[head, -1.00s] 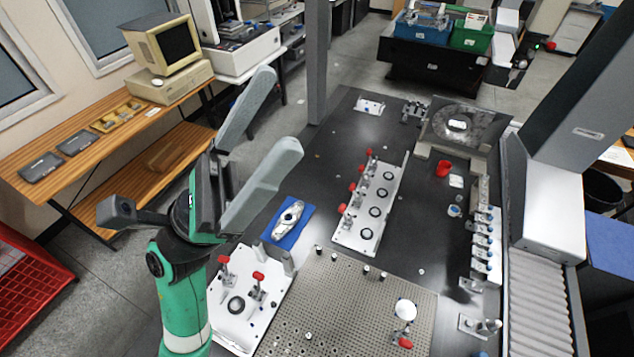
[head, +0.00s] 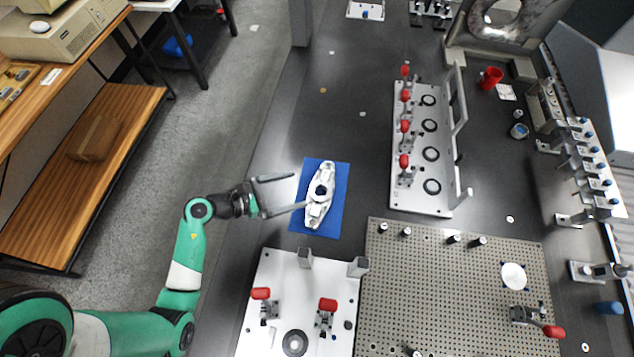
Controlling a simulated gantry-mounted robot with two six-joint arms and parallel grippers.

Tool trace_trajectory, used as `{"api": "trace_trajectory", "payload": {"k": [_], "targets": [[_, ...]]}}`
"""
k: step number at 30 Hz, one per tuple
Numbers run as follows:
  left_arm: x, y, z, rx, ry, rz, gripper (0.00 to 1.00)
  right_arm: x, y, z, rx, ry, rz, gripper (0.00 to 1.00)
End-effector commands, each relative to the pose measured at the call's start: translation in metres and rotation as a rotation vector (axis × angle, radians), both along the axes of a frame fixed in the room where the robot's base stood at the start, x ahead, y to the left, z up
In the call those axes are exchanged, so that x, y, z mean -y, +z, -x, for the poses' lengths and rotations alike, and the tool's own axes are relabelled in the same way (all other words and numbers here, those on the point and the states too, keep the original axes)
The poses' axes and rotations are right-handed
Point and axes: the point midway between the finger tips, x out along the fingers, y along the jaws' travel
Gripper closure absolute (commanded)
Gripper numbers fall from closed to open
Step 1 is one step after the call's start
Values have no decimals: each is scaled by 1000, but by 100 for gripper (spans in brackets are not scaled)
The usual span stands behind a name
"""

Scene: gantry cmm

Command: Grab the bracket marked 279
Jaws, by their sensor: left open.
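A silver-white metal bracket (head: 318,205) with a dark round hole in its middle lies on a blue mat (head: 336,222) on the dark table. No number can be read on it from here. My left gripper (head: 293,190) points right, its two long grey fingers spread apart. The lower fingertip shows close to the bracket's left edge; the upper one is over the mat's left border or just short of it. Nothing is between the fingers. I cannot tell whether the lower finger touches the bracket. My right gripper is not in view.
A white fixture plate (head: 259,335) with red-handled clamps and upright posts stands just below the mat. A perforated plate (head: 455,285) is at lower right. Another white fixture (head: 433,200) with red clamps stands to the right. The dark table above the mat is largely clear.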

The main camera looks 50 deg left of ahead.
Motion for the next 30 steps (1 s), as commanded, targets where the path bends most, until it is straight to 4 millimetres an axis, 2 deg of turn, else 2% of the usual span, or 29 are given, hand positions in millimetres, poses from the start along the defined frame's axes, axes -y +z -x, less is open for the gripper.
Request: {"api": "trace_trajectory", "payload": {"k": [1, 3, 6, 14, 24, 30], "targets": [[-3, -31, 9, -16, 26, 17, 0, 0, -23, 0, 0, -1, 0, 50], [-8, -50, 18, -31, 57, 33, 0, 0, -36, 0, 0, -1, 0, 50], [-14, -68, 26, -43, 90, 48, 0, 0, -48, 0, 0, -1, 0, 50], [-20, -73, 26, -42, 111, 48, 0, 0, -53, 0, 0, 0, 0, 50], [-10, -96, -25, -42, 108, 47, 0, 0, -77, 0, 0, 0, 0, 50], [-9, -97, -31, -41, 112, 48, 0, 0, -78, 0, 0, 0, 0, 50]]}}
